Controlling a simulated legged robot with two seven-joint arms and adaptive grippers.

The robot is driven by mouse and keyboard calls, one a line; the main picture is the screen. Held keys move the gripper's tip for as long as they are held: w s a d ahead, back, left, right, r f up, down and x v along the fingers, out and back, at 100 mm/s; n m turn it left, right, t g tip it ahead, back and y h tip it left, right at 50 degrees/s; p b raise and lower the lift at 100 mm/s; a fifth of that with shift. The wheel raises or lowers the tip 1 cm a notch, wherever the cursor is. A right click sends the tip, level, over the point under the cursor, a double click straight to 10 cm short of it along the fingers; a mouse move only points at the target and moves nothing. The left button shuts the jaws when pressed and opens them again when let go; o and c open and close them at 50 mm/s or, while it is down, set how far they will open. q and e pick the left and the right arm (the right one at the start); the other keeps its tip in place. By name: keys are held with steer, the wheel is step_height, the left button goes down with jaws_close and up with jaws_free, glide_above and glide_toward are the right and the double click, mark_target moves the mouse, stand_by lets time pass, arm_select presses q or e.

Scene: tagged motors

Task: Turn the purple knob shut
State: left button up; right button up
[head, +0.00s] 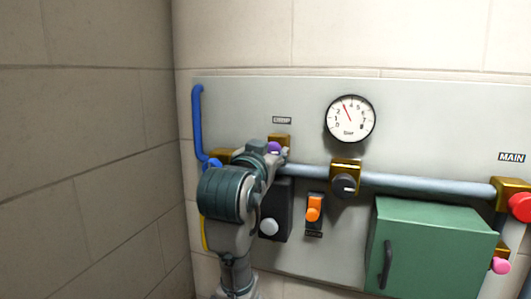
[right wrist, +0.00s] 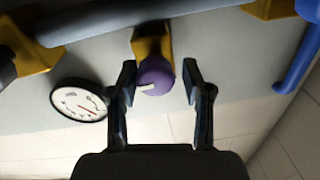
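The purple knob (right wrist: 156,74) sits on a yellow valve body (right wrist: 152,42), and its white mark shows in the right wrist view. In the head view only a small part of the purple knob (head: 274,147) shows behind my right gripper (head: 280,151). In the right wrist view my right gripper (right wrist: 160,84) is open, with one finger on each side of the knob and a visible gap on both sides. I cannot tell how deep the fingers reach around it. My left gripper is not in view.
A pipe (head: 410,182) crosses the panel. A dial gauge (head: 349,119), black knob (head: 344,186), orange switch (head: 313,208), green box (head: 440,247), red knob (head: 521,207) and pink knob (head: 500,265) are to the right. A blue pipe (head: 197,125) is at left.

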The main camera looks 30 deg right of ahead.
steer(key=shift+s+d, duration=0.15)
steer(key=shift+d, duration=0.25)
steer(key=c, duration=0.3)
steer(key=shift+f, duration=0.1)
steer(key=shift+c, duration=0.2)
steer(key=shift+w+a, duration=0.1)
steer(key=shift+w, duration=0.1)
steer(key=shift+f+n, duration=0.1)
steer(key=shift+n, duration=0.2)
steer(key=n+b, duration=0.1)
steer(key=n, duration=0.1)
steer(key=shift+n, duration=0.4)
steer(key=n+b, duration=0.1)
steer(key=n, duration=0.3)
steer(key=shift+f+b, duration=0.1)
steer(key=shift+b, duration=0.25)
steer(key=n+b, duration=0.2)
steer(key=n, duration=0.3)
steer(key=shift+n+g, duration=0.3)
steer(key=shift+g, duration=0.1)
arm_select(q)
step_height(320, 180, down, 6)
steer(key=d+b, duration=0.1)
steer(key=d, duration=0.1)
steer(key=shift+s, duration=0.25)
arm_select(e)
steer(key=shift+r+n, duration=0.2)
steer(key=shift+n, duration=2)
